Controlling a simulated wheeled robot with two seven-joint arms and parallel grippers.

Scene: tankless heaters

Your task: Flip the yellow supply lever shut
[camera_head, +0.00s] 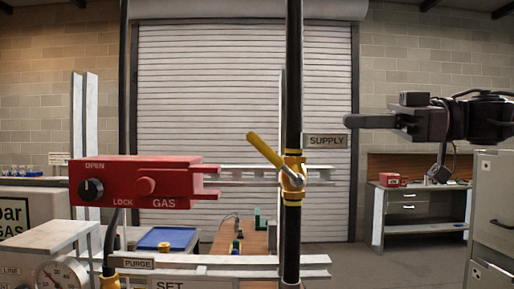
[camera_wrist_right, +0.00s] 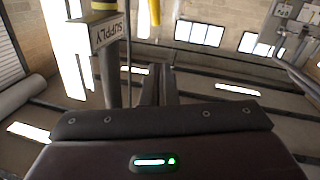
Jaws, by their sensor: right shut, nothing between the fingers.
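The yellow supply lever (camera_head: 264,150) sits on a brass-yellow valve (camera_head: 291,178) on the black vertical pipe (camera_head: 292,80). The lever slants up and to the left from the valve, across the pipe's line. The SUPPLY tag (camera_head: 325,141) is just right of the pipe. My right gripper (camera_head: 350,121) comes in from the right, shut and empty, its tips right of the tag and apart from the lever. In the right wrist view the shut fingers (camera_wrist_right: 160,72) point up, with the SUPPLY tag (camera_wrist_right: 106,31) at upper left and a yellow part (camera_wrist_right: 155,12) beyond. My left gripper is not in view.
A red gas lock box (camera_head: 130,180) with a black knob stands left of the valve, its prongs pointing right. White rails (camera_head: 240,262) cross below. A grey cabinet (camera_head: 495,210) stands at right, and a workbench (camera_head: 410,215) is behind. Space between gripper and pipe holds the tag.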

